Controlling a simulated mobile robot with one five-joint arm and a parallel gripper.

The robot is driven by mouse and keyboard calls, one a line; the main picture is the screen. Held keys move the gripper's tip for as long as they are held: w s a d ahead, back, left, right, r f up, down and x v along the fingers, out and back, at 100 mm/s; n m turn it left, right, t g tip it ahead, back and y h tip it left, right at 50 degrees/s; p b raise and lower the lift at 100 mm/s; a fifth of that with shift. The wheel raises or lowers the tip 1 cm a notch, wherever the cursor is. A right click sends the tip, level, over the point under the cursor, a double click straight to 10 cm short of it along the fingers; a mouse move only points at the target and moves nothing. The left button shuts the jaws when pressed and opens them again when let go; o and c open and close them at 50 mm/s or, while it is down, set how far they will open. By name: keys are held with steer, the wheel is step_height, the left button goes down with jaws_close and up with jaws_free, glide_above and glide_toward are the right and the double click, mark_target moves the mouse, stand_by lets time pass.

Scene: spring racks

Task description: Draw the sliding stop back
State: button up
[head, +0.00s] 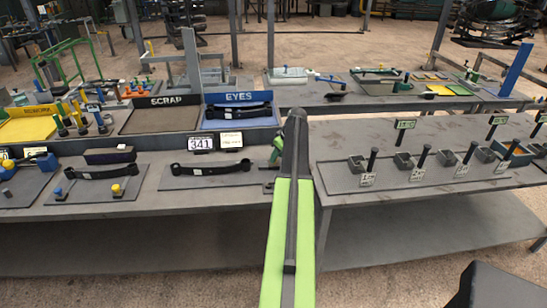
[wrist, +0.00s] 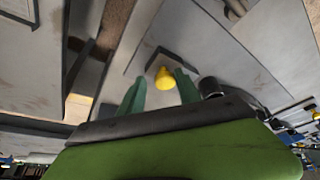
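In the wrist view a yellow knob (wrist: 165,77) stands in front of a dark angled piece (wrist: 172,56) on a grey plate. It may be the sliding stop's knob; I cannot tell for sure. My gripper (wrist: 161,76) has its two green fingers apart, one on each side of the knob in the picture. Whether they touch it is not clear. A black round part (wrist: 210,87) is just right of the right finger. In the head view my arm covers the spot, and only a bit of green gripper (head: 277,147) shows beside it.
Left of my arm, the bench holds a grey board with a black leaf spring (head: 216,169) and another board with a yellow knob (head: 117,189). Trays marked SCRAP (head: 160,119) and EYES (head: 238,118) stand behind. Posts and small bins line the right bench (head: 345,138).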

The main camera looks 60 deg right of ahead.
steer(key=shift+o, duration=1.3)
steer(key=shift+s, duration=0.15)
steer(key=shift+w, duration=0.2)
steer(key=shift+a+r, duration=0.1)
steer(key=shift+r, duration=0.05)
steer(key=d+p+v, duration=0.1)
steer(key=p+v, duration=1.5)
steer(key=v, duration=0.1)
steer(key=shift+s+a, duration=0.2)
steer(key=shift+a, duration=0.15)
steer(key=shift+r, duration=0.1)
